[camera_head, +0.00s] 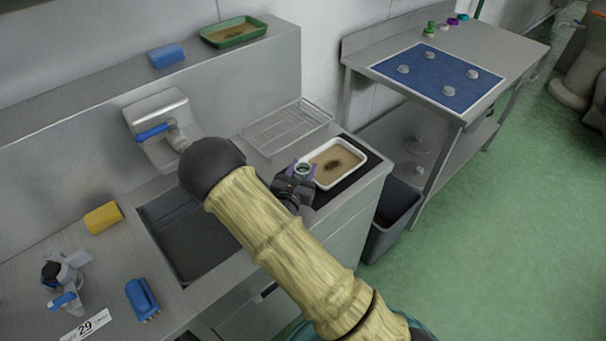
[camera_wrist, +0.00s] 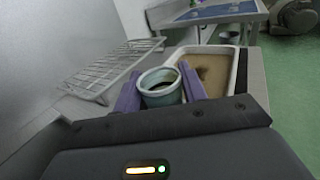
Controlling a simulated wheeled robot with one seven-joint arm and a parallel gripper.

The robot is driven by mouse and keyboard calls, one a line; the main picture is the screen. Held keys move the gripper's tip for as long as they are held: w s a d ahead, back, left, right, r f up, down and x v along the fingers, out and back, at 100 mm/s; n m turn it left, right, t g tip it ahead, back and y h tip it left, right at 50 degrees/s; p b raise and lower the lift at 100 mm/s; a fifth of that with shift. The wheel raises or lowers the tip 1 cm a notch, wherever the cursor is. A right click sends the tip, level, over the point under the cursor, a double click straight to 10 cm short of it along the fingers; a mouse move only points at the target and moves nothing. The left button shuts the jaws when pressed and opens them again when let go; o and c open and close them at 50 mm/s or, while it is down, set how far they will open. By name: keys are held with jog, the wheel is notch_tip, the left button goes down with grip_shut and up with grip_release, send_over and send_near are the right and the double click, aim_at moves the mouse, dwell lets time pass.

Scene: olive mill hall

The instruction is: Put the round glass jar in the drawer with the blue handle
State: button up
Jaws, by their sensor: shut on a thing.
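A small round glass jar (camera_head: 303,169) with a pale rim is at my gripper (camera_head: 295,174), beside the white tray on the right of the sink counter. In the wrist view the jar (camera_wrist: 161,87) sits between the two purple fingers of my gripper (camera_wrist: 160,93), which are shut on it. The jar is upright or nearly so, with something dark inside. I cannot tell whether its base touches the counter. No blue drawer handle shows in either view. My arm hides part of the cabinet front.
A white tray (camera_head: 315,159) with brown contents lies on a dark mat. A wire rack (camera_head: 285,127) stands behind it. The sink (camera_head: 199,249) is left. A grey bin (camera_head: 393,222) stands by the cabinet, near a steel table (camera_head: 514,48).

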jog(key=shift+f, duration=1.15)
jog(key=shift+w+f, duration=0.1)
jog(key=o, duration=1)
jog(key=shift+w, duration=0.1)
jog(key=shift+c, duration=0.2)
jog(key=shift+o, duration=0.2)
jog(key=shift+d, duration=0.1)
jog(key=shift+s+a, duration=0.3)
jog(key=b+v, duration=0.2)
jog(key=v, duration=0.9)
jog(key=shift+s, duration=0.35)
jog(key=shift+d, duration=0.1)
